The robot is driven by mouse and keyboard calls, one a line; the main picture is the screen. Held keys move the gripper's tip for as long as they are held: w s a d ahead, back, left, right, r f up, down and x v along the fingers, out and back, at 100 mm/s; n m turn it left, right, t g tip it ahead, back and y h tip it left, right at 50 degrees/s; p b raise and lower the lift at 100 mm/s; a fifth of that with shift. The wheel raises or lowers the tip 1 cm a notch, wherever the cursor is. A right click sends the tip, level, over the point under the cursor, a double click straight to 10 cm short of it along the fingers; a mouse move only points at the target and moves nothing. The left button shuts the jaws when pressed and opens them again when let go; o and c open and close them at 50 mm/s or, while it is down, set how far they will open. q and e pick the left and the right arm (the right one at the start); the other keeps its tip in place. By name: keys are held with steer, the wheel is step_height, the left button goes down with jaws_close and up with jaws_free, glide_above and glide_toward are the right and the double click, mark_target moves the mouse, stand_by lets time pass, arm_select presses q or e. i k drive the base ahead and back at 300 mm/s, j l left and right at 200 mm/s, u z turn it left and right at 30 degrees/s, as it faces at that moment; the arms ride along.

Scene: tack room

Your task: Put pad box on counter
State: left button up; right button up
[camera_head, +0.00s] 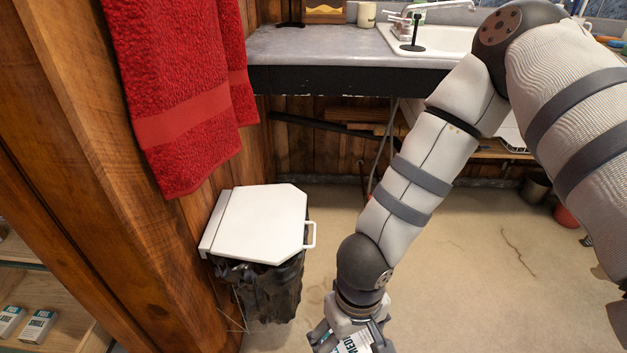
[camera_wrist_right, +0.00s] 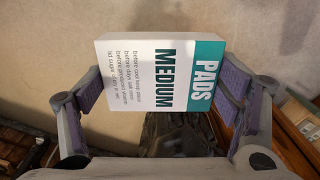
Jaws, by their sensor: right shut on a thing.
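In the head view my right gripper (camera_head: 352,338) hangs low at the bottom edge, above the floor, and only part of the pad box (camera_head: 355,344) shows there. The grey counter (camera_head: 310,47) runs along the back wall, well above and behind the gripper. My left gripper is not in view.
A white-lidded bin (camera_head: 262,222) with a dark bag stands left of my right gripper. Red towels (camera_head: 180,90) hang at upper left. Shelves at lower left hold small boxes (camera_head: 38,326). A sink (camera_head: 440,42) and a cup (camera_head: 366,14) are at the counter. Its front left is bare.

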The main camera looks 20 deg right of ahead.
mark_target(300, 43)
steer(key=i+l+u, duration=0.2)
steer(key=l, duration=0.5)
steer(key=l+u, duration=0.2)
steer(key=l, duration=0.45)
steer(key=i+l, duration=0.1)
steer(key=l, duration=0.25)
steer(key=i+l+u, duration=0.1)
steer(key=l, duration=0.2)
steer(key=i+l+u, duration=0.1)
steer(key=l, duration=0.25)
steer(key=i+l, duration=0.15)
steer(key=l, duration=0.2)
